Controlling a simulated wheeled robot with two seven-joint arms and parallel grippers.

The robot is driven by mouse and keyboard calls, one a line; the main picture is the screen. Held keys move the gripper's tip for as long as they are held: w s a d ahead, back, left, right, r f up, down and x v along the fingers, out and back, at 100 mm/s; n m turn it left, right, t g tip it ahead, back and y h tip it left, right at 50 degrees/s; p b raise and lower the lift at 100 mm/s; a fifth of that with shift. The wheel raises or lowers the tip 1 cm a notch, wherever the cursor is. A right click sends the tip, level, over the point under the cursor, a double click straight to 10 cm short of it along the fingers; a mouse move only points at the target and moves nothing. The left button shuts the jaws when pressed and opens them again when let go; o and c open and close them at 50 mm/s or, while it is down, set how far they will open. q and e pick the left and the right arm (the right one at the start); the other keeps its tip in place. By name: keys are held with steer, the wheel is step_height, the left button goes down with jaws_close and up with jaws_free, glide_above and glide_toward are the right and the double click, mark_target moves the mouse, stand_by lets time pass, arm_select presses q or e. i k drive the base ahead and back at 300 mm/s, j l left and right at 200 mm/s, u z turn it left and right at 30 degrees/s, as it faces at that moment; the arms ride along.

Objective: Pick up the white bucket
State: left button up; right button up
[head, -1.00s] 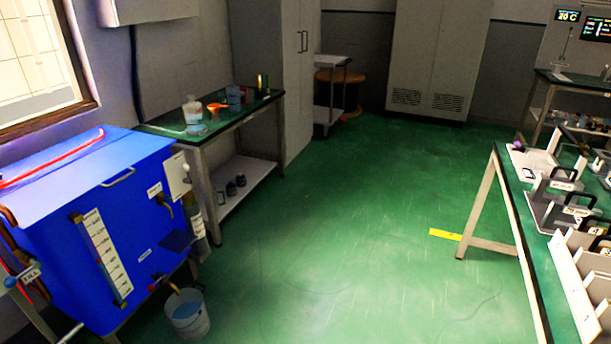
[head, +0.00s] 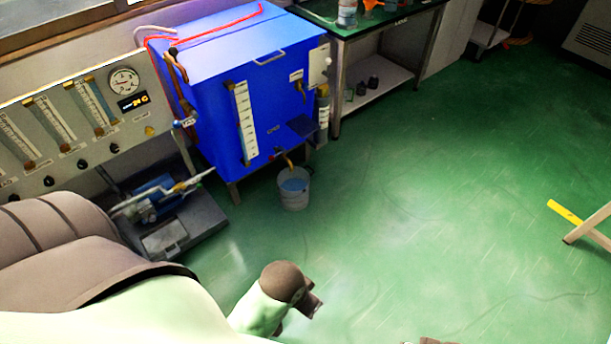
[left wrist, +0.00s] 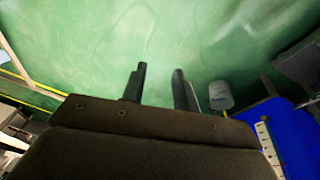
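The white bucket (head: 293,190) stands upright on the green floor below the tap of the blue tank, with bluish contents. It also shows in the left wrist view (left wrist: 221,96), just right of the fingers. My left gripper (head: 312,304) is below the bucket in the head view, apart from it and partly hidden by its own wrist. In the left wrist view the two fingers of my left gripper (left wrist: 160,80) are spread with only floor between them.
The blue tank (head: 215,105) stands behind the bucket. A pump unit (head: 165,215) sits on the floor to its left, under a gauge panel (head: 75,125). A bench (head: 385,35) stands at the back. The floor right of the bucket is clear, up to a yellow strip (head: 565,212).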

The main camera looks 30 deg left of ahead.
mark_target(293, 188)
steer(key=i+j+u, duration=0.1)
steer(key=j+u, duration=0.3)
steer(key=i+j+u, duration=0.15)
steer(key=j+u, duration=0.2)
steer(key=i+l, duration=0.2)
steer(key=i+l+u, duration=0.15)
steer(key=l, duration=0.3)
